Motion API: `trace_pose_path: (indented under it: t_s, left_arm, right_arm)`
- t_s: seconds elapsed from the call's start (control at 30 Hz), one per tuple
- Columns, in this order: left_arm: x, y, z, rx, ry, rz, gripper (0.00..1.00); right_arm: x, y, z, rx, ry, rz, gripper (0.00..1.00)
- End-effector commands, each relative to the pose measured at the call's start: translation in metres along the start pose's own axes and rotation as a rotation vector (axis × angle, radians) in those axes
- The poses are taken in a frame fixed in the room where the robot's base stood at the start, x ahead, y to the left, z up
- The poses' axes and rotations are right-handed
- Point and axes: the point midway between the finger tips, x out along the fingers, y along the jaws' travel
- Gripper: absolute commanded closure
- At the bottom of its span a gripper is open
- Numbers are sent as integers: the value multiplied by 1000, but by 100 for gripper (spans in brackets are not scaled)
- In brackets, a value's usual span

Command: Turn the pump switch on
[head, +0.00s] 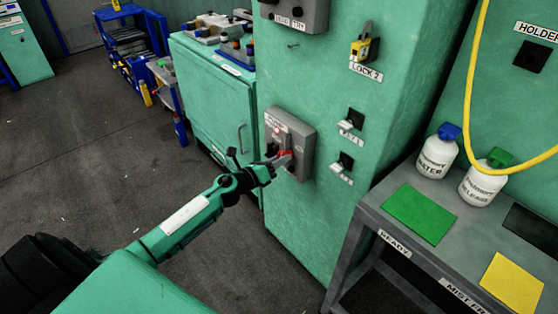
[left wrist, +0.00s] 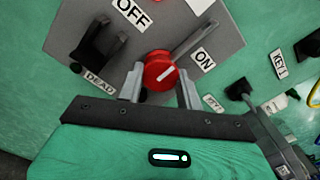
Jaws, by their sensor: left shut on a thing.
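The pump switch is a red round knob (left wrist: 158,75) with a white line, on a grey box (left wrist: 75,30) with OFF and ON labels. The white line slants up to the right. A grey bar runs from beside the knob toward the upper right, just above the ON label (left wrist: 203,60). In the head view the grey box (head: 304,146) is on the green press column. My left gripper (head: 281,160) is at its front, shut on the red knob, with one finger each side in the left wrist view (left wrist: 160,88). My right gripper is not in view.
A black bracket (left wrist: 98,45) sticks out left of the knob. Two key switches (head: 346,160) are right of the box. A grey table (head: 385,211) with bottles and coloured mats stands at right. A green cabinet (head: 213,95) stands behind. The floor at left is clear.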

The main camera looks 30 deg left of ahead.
Motion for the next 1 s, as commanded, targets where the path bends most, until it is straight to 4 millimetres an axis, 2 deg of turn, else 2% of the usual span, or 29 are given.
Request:
trace_pose_path:
  t_s: [0.13, 0.17, 0.27, 0.67, 1.0]
  left_arm:
    - [0, 1, -1, 5, 2, 1, 100]
    - [0, 1, -1, 5, 2, 1, 61]
    - [0, 1, -1, 4, 2, 1, 43]
    - [-6, 1, -1, 2, 1, 1, 43]
    - [-53, 1, -2, 1, 3, 1, 43]
  right_arm:
    - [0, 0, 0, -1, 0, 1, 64]
    - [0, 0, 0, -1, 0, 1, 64]
    - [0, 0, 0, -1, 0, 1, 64]
    - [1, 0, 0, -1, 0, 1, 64]
    - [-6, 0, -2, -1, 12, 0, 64]
